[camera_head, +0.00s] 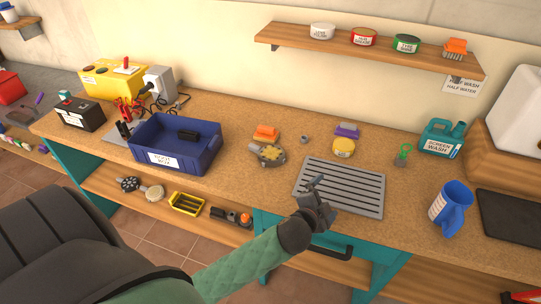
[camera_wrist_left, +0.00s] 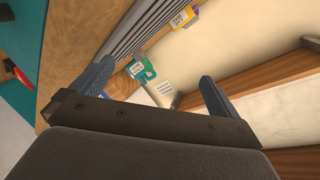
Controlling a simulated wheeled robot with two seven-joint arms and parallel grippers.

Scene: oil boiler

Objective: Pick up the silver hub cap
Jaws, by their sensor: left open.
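A small silver-grey cap-like piece (camera_head: 304,139) sits on the workbench between the orange brush and the purple brush; it may be the silver hub cap, but it is too small to be sure. My left gripper (camera_head: 318,188) is above the slatted grey tray, nearer the front edge and to the right of the grey piece, well apart from it. In the left wrist view the left gripper (camera_wrist_left: 156,72) has its fingers wide apart with nothing between them. I cannot make out the grey piece in that view. My right gripper is not in view.
The slatted tray (camera_head: 340,190) lies below my left gripper. A screen wash jug (camera_head: 441,137) and blue pitcher (camera_head: 451,207) are at right. A shelf (camera_head: 370,51) overhangs the back.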

